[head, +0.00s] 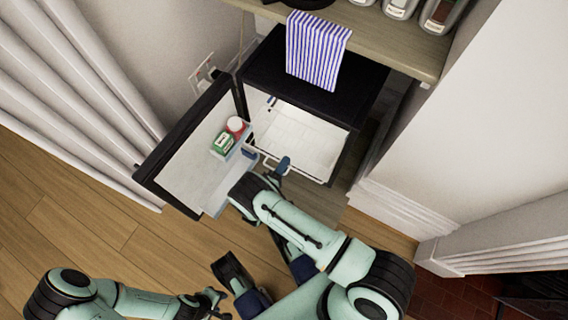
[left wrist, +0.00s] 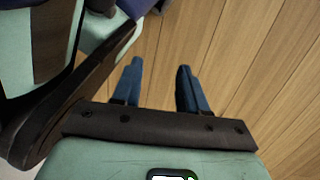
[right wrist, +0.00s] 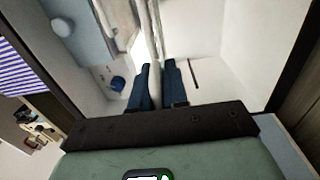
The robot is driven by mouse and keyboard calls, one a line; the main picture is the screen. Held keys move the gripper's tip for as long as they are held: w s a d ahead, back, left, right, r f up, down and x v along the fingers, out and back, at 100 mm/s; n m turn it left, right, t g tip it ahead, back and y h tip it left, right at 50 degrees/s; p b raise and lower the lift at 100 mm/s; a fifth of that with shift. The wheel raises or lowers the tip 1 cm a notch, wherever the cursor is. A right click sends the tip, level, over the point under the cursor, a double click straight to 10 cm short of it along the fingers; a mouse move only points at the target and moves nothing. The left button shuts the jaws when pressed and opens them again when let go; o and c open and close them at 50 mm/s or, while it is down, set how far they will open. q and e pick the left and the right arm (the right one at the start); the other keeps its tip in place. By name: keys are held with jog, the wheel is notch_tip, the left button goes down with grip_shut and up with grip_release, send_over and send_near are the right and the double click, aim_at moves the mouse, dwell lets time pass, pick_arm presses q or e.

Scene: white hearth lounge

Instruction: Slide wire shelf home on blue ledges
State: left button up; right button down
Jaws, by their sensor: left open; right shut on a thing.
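The wire shelf (head: 268,161) shows only as a pale wire edge at the mouth of the open fridge (head: 318,139). My right gripper (head: 282,166) is at this mouth. In the right wrist view my right gripper (right wrist: 157,68) is shut on a pale rod of the shelf (right wrist: 152,32), which runs inward between its fingers. Most of the shelf is hidden or blends with the white interior. A small blue spot (right wrist: 118,83) shows inside; I cannot tell whether it is a ledge. My left gripper (head: 213,300) is open and empty, low above the floor (left wrist: 240,60).
The fridge door (head: 181,156) stands open to the left, with a green-labelled box (head: 222,143) and a white-capped container (head: 236,125) in its rack. A striped towel (head: 317,50) hangs over the fridge top. The wooden floor at left is clear.

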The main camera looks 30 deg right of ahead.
jog(key=shift+d, duration=0.1)
jog(key=shift+b+x, duration=0.3)
jog(key=shift+x, duration=1.2)
pick_arm(q)
jog(key=shift+s+a+f, duration=0.1)
jog(key=shift+s+f, duration=0.2)
jog(key=shift+s, duration=0.4)
pick_arm(e)
jog(key=x, duration=1.7)
jog(key=shift+d, duration=0.3)
jog(key=shift+w+f, duration=0.1)
jog(key=c, duration=1.1)
grip_release()
jog(key=shift+o, duration=0.2)
jog(key=shift+f, duration=0.1)
jog(key=shift+a, duration=0.1)
